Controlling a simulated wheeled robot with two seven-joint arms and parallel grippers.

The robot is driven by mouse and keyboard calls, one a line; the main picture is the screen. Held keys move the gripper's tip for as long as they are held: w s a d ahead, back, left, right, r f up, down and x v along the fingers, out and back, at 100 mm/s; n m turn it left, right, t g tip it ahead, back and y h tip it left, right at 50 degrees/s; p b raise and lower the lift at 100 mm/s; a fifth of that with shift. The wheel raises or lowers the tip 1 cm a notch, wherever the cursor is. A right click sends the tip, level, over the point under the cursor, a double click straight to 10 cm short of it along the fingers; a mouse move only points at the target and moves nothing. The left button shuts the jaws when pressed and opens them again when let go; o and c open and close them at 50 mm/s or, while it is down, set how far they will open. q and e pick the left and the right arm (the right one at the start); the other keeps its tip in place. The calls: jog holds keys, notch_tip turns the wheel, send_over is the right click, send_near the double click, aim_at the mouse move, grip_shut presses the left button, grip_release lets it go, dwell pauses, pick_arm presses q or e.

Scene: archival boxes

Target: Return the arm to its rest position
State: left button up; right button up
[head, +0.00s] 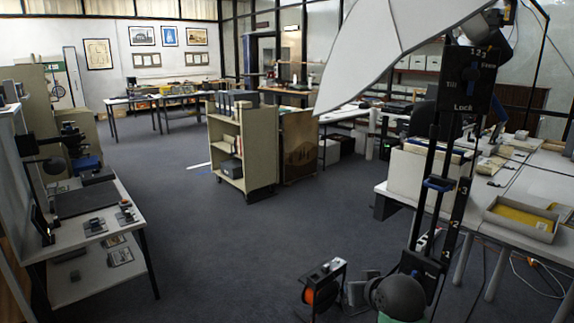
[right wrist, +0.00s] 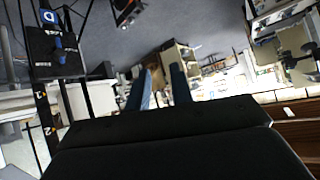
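My right gripper (right wrist: 160,82) shows in the right wrist view as two blue-grey fingers held apart. Nothing is between the fingertips; the distant cart shows through the gap. The view is turned over, with the floor at the top. No gripper or arm that I can make out shows in the head view. My left gripper is in neither view.
A black stand (head: 468,85) with a white umbrella (head: 390,45) rises close on the right. A white desk (head: 545,185) holds a tray (head: 520,224) with yellow contents. A shelf cart (head: 228,150) stands mid-room. A side table (head: 80,227) is left. The central carpet is clear.

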jog(key=s+a+f+g+p, duration=0.1)
jog(key=s+f+g, duration=0.3)
jog(key=s+f, duration=0.9)
jog(key=s+a+f+n+g, duration=0.1)
jog(key=s+a+f+g, duration=0.1)
jog(key=s+f, duration=1.2)
jog(key=s+g, duration=0.1)
jog(key=s, duration=0.7)
jog(key=shift+f+g+h+p, duration=0.25)
jog(key=shift+g+h+p, duration=0.15)
